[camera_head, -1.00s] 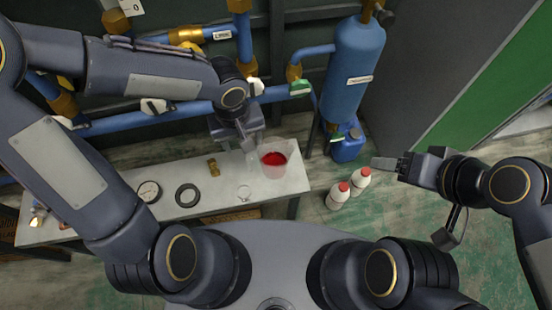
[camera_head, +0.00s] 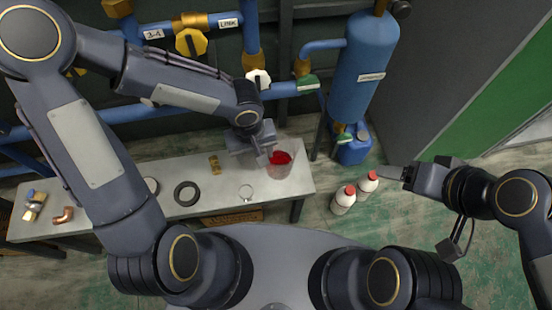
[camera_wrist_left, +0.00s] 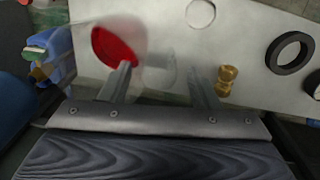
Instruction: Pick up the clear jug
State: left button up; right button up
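The clear jug (camera_head: 283,172), with red liquid inside, stands on the right end of the grey bench (camera_head: 140,206). It also shows in the left wrist view (camera_wrist_left: 118,42), at the upper left. My left gripper (camera_head: 265,152) is at the jug's left side. In the left wrist view its two fingers (camera_wrist_left: 160,72) are apart, with a faint clear shape, perhaps the jug's handle, between them. One finger overlaps the jug's edge; I cannot tell whether they touch. My right gripper (camera_head: 392,172) is off to the right, away from the bench; its finger gap is not clear.
A black ring (camera_head: 187,194), a brass fitting (camera_head: 214,164) and a small clear round item (camera_head: 246,192) lie on the bench. Two white bottles with red caps (camera_head: 344,200) and a blue container (camera_head: 353,150) stand on the floor. Blue pipes and a tank (camera_head: 364,68) are behind.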

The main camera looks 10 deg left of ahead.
pick_arm(q)
grip_shut()
